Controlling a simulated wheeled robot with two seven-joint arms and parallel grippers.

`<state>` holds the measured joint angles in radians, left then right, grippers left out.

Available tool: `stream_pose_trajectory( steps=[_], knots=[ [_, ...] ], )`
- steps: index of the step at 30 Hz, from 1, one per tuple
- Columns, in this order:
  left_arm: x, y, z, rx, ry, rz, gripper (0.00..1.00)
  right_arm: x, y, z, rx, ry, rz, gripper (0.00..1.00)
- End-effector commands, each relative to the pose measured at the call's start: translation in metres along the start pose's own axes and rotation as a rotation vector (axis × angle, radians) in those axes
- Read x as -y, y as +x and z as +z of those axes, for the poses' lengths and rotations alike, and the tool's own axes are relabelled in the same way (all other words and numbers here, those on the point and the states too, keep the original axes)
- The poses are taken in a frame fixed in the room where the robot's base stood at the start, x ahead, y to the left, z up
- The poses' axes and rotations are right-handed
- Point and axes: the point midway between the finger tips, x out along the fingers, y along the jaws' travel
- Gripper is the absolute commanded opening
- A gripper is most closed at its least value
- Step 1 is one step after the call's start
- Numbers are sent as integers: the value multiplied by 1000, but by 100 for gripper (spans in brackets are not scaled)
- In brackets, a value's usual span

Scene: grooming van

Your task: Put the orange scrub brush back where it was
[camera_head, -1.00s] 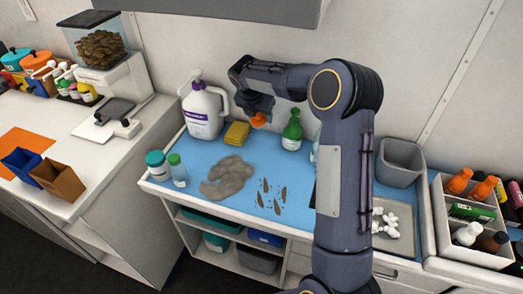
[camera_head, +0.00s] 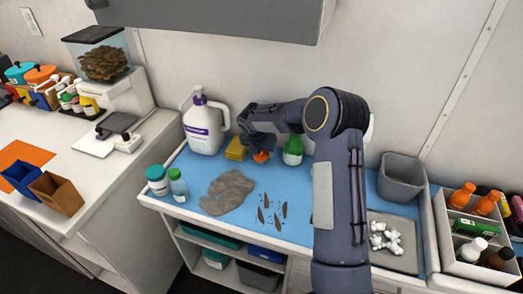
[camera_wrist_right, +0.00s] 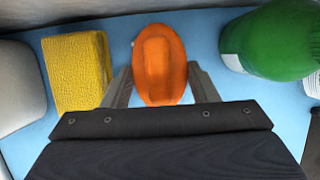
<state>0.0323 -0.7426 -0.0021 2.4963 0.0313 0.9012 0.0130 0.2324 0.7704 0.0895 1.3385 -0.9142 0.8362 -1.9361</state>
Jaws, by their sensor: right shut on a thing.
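The orange scrub brush (camera_head: 261,156) is between the fingers of my right gripper (camera_head: 260,150), at the back of the blue counter top. In the right wrist view the brush (camera_wrist_right: 160,60) is between the two fingers of the right gripper (camera_wrist_right: 160,85), which is shut on it. The yellow sponge (camera_wrist_right: 76,72) is on its left and the green bottle (camera_wrist_right: 275,42) on its right, with gaps between. The brush is low over or on the blue surface (camera_head: 235,210); I cannot tell whether it touches. My left gripper is not in view.
A white jug (camera_head: 204,128) stands left of the sponge. A brown-grey patch (camera_head: 228,192) and several dark marks lie in front. A grey bin (camera_head: 402,178) and a bottle caddy (camera_head: 475,268) are to the right. A cabinet (camera_head: 230,20) hangs above.

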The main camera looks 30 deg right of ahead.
Motion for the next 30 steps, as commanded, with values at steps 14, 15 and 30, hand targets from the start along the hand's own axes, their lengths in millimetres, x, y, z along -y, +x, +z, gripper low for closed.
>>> stream_pose_trajectory(
  steps=[14,15,30],
  knots=[
    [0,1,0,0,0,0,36,0,1,0,0,0,0,75],
    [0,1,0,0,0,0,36,0,1,0,0,0,0,75],
    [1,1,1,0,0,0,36,0,-60,1,3,0,2,75]
  ],
)
